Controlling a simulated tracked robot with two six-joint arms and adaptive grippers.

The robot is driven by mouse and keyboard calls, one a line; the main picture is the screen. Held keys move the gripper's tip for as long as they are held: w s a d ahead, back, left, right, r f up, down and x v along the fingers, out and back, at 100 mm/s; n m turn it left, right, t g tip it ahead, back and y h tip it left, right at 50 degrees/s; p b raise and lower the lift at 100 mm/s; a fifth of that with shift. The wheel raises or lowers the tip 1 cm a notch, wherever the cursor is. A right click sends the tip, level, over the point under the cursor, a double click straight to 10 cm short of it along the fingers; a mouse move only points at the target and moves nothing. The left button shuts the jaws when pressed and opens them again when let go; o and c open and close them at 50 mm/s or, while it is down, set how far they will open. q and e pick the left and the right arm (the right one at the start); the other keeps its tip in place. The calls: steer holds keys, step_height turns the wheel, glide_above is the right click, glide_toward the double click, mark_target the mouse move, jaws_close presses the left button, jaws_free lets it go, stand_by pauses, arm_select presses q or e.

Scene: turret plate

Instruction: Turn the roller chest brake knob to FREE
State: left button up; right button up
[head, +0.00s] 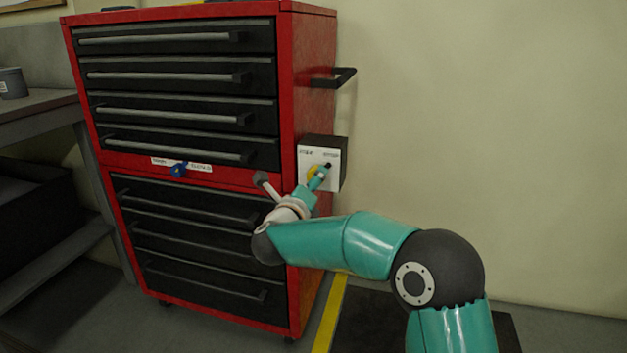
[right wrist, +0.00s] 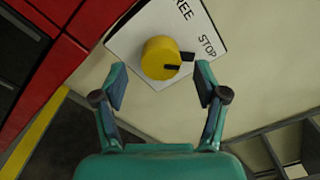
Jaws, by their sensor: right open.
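The red roller chest (head: 315,85) with black drawers carries a dark box (head: 343,165) on its right side. The box has a white plate (right wrist: 135,30) printed FREE and STOP. The yellow brake knob (right wrist: 160,58) sits on this plate, its black pointer aimed right, towards STOP. In the head view the knob (head: 312,172) is partly hidden by my right gripper (head: 319,178). In the right wrist view my right gripper (right wrist: 160,78) is open, its fingertips on either side of the knob's near edge with gaps to both sides. My left gripper is not in view.
A blue knob (head: 178,170) with a label strip is on the chest's front, between the drawer groups. A black handle (head: 335,77) sticks out of the chest's right side above the box. A grey shelf unit (head: 40,120) stands at the left. The wall at right is bare.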

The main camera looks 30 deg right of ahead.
steer(key=shift+x, duration=1.5)
steer(key=c, duration=1.1)
steer(key=shift+d, duration=0.1)
steer(key=shift+c, duration=0.2)
